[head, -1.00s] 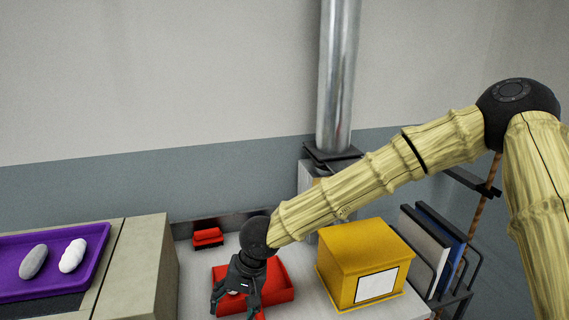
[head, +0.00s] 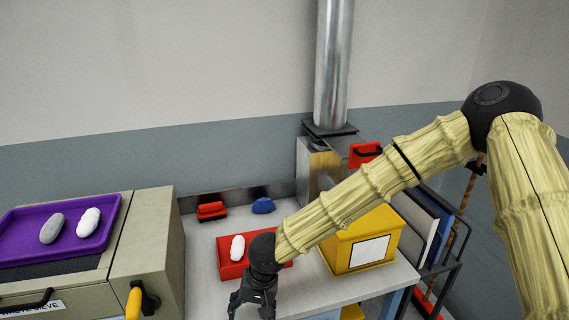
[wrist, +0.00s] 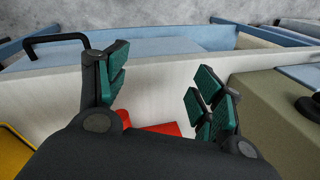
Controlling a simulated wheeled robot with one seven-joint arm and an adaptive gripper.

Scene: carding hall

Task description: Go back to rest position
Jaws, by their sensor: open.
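My gripper (head: 252,298) is at the end of my bamboo-patterned arm, near the front of the white bench top, in front of the red tray (head: 281,262). In the wrist view my gripper (wrist: 160,95) has its green-padded fingers spread wide, with nothing between them. A white oval piece (head: 238,248) lies in the red tray, behind and left of the gripper. My wrist hides part of the tray.
A purple tray (head: 22,246) with a grey and a white oval piece sits on the beige machine at left. A yellow box (head: 343,252) stands right of the red tray. Red and blue items (head: 263,206) lie at the back. A metal pipe (head: 333,70) rises behind.

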